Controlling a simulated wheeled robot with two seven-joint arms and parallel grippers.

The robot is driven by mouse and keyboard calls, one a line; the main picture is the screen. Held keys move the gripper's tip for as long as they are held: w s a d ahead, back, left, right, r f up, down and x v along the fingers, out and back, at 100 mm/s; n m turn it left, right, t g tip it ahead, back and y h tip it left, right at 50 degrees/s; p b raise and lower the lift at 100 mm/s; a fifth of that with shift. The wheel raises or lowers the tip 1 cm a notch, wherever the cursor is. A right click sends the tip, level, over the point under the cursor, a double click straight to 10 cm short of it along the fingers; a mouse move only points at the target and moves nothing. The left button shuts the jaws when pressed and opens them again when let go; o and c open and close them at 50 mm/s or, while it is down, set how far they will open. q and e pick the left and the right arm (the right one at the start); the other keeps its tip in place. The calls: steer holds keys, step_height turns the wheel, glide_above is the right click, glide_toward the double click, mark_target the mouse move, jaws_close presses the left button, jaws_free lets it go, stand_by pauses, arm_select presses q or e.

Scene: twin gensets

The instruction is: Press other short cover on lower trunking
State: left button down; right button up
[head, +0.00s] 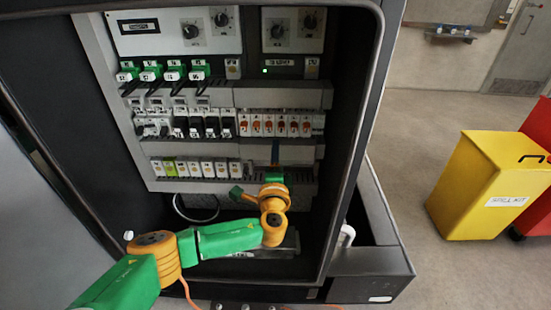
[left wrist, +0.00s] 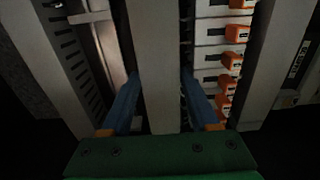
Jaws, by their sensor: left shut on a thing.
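My left gripper (head: 275,152) reaches into the open cabinet with its blue fingers at the right part of the lower trunking. In the left wrist view the gripper (left wrist: 160,80) has one blue finger on each side of a plain grey short cover (left wrist: 158,45), shut on it. In the head view this cover (head: 298,153) lies level, just below the breakers with orange tabs (head: 282,125). It looks in line with the lower trunking (head: 210,148); whether it is fully seated I cannot tell. My wrist hides part of what is below. My right gripper is not in view.
Slotted ducting (left wrist: 72,50) runs beside the cover in the left wrist view. A row of white modules (head: 205,169) sits below left. The cabinet's right frame (head: 352,140) stands close to my arm. A yellow bin (head: 485,190) is outside, right.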

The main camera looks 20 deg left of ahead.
arm_select(q)
steer(key=shift+w+a+b, duration=0.1)
steer(key=shift+w+b, duration=0.2)
steer(key=shift+b, duration=0.05)
stand_by(0.9)
steer(key=shift+c, duration=0.3)
jaws_free()
